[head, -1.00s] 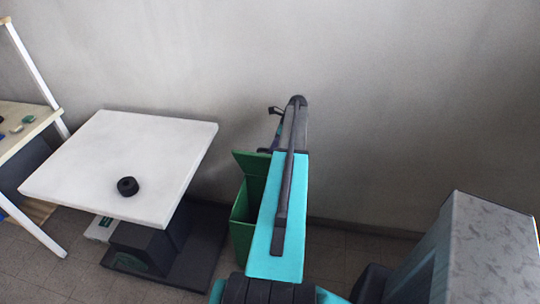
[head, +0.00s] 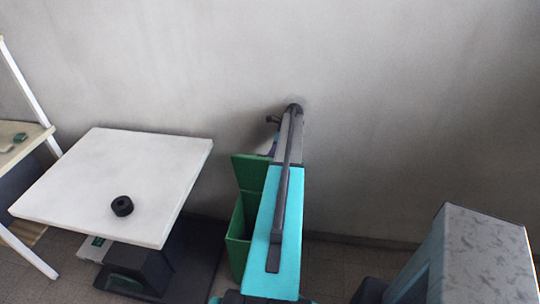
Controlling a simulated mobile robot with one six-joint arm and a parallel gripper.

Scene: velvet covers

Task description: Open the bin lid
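A green bin (head: 238,256) stands on the floor between the white table and my turquoise arm, which covers its right side. Its green lid (head: 249,174) stands raised at the back of the bin, and the dark inside shows below it. Part of my gripper (head: 272,121) shows as a small dark shape at the far end of the arm, above and behind the lid. The fingers are mostly hidden by the arm, so I cannot tell whether they are open or shut, or whether they touch the lid.
A white table (head: 150,160) with a black ring-shaped object (head: 122,206) stands to the left. A wooden shelf (head: 18,145) is at the far left. A grey-topped cabinet (head: 485,250) is at the lower right. A plain wall (head: 400,120) closes the back.

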